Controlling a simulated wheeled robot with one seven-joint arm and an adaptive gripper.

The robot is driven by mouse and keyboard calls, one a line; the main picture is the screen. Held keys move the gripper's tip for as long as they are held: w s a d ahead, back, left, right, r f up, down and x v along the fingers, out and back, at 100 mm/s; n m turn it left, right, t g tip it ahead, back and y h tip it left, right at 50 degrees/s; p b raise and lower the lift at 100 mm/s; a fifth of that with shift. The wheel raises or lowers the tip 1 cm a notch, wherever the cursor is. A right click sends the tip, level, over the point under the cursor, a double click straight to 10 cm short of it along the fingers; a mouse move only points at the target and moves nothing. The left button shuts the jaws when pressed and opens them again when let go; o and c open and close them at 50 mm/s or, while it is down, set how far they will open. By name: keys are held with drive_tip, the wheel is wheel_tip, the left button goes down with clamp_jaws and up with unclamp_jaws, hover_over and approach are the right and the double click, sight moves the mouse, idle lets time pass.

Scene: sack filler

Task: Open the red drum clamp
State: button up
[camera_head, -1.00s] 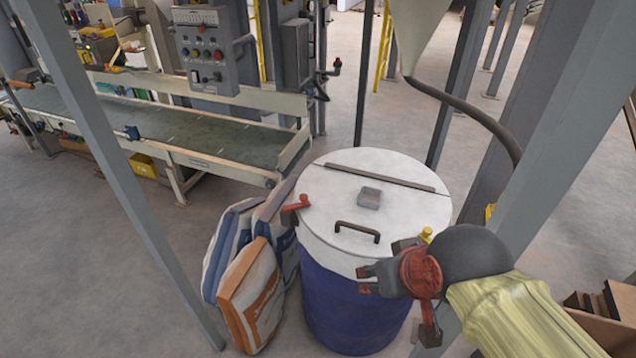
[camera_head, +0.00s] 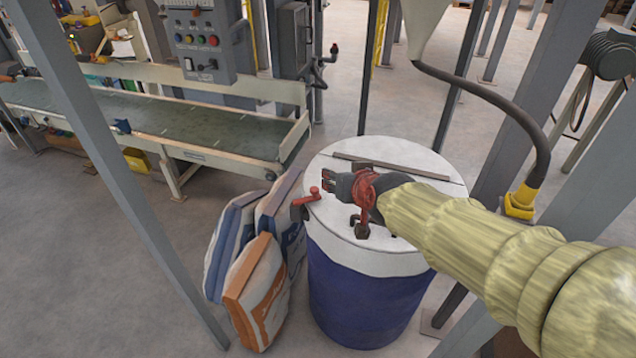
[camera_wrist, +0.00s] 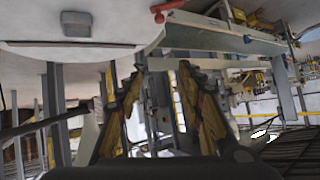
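The red drum clamp (camera_head: 307,198) sits at the left rim of the white lid (camera_head: 345,235) on a blue drum (camera_head: 355,305). Its red handle (camera_wrist: 166,9) shows at the top of the wrist view, beside the lid edge. My gripper (camera_head: 327,182) is over the left part of the lid, pointing left, just right of and behind the clamp, with a small gap. In the wrist view the two fingers (camera_wrist: 161,85) stand apart with nothing between them. My wrist partly hides the lid and its dark handle.
Blue-and-white and orange-and-white sacks (camera_head: 257,290) lean against the drum's left side. A conveyor (camera_head: 190,130) with a control panel (camera_head: 198,42) stands behind left. Grey posts (camera_head: 125,185) rise left and right. A dark hose (camera_head: 500,100) hangs at the right.

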sight(315, 187)
drive_tip(key=w+a+f+t+h+b, duration=0.1)
drive_tip(key=w+a+f, duration=0.1)
drive_tip(key=w+f, duration=0.3)
drive_tip(key=w+a+f+m+t+h+b, duration=0.1)
drive_tip(key=w+a+f+t, duration=0.1)
drive_tip(key=w+f, duration=0.3)
drive_tip(key=w+a+f+t+h+b, duration=0.1)
drive_tip(key=w+a+f+t+b, duration=0.1)
drive_tip(key=w+f, duration=0.3)
drive_tip(key=shift+w+f+m, duration=0.1)
drive_tip(key=shift+f+m, duration=0.3)
drive_tip(key=shift+f, duration=0.25)
wheel_tip(315, 187, down, 5)
drive_tip(key=shift+r+t+h+b, duration=0.1)
drive_tip(key=shift+t+h+b, duration=0.45)
drive_tip(key=shift+t+h, duration=0.45)
drive_tip(key=shift+m, duration=0.3)
drive_tip(key=w+b, duration=0.1)
drive_tip(key=w, duration=0.1)
drive_tip(key=w+d+b, duration=0.1)
drive_tip(key=w, duration=0.2)
drive_tip(key=shift+w+d, duration=0.1)
drive_tip(key=shift+w, duration=0.25)
drive_tip(key=shift+w+d, duration=0.1)
drive_tip(key=shift+w, duration=0.7)
drive_tip(key=shift+c, duration=0.8)
drive_tip(key=c, duration=0.7)
clamp_jaws()
